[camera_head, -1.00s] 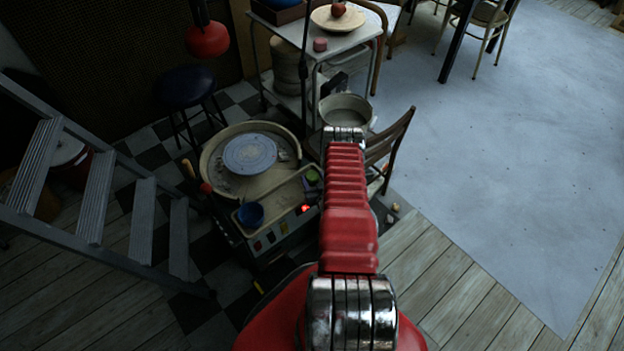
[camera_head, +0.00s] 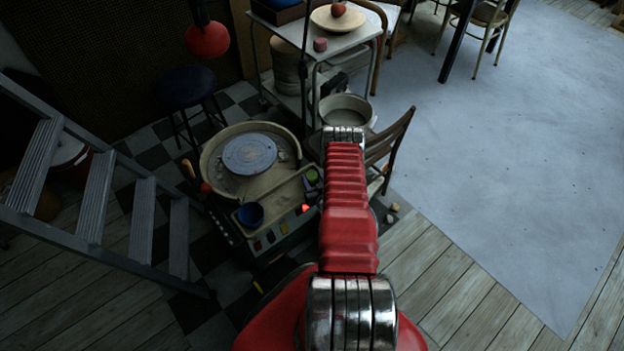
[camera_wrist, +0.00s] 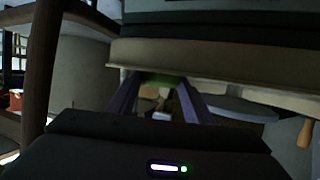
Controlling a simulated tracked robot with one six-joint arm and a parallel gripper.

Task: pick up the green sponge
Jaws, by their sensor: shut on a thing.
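The green sponge (camera_wrist: 162,79) is a dim green patch between the tips of my gripper (camera_wrist: 157,88) in the wrist view. My gripper is shut on it, with a dark finger on each side. Much of the sponge is in shadow. In the head view a small green thing (camera_head: 311,176), which looks like the sponge, shows just left of my red arm at the right end of the pottery wheel's tray. My gripper's fingers are hidden behind the arm there. I cannot tell whether the sponge is clear of the tray.
The pottery wheel (camera_head: 249,154) sits in its basin, with a blue bowl (camera_head: 250,214) on the tray. A wooden chair (camera_head: 392,146) stands close right of my arm. A trolley (camera_head: 340,42) is behind and a stepladder (camera_head: 95,198) at left. Open floor lies right.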

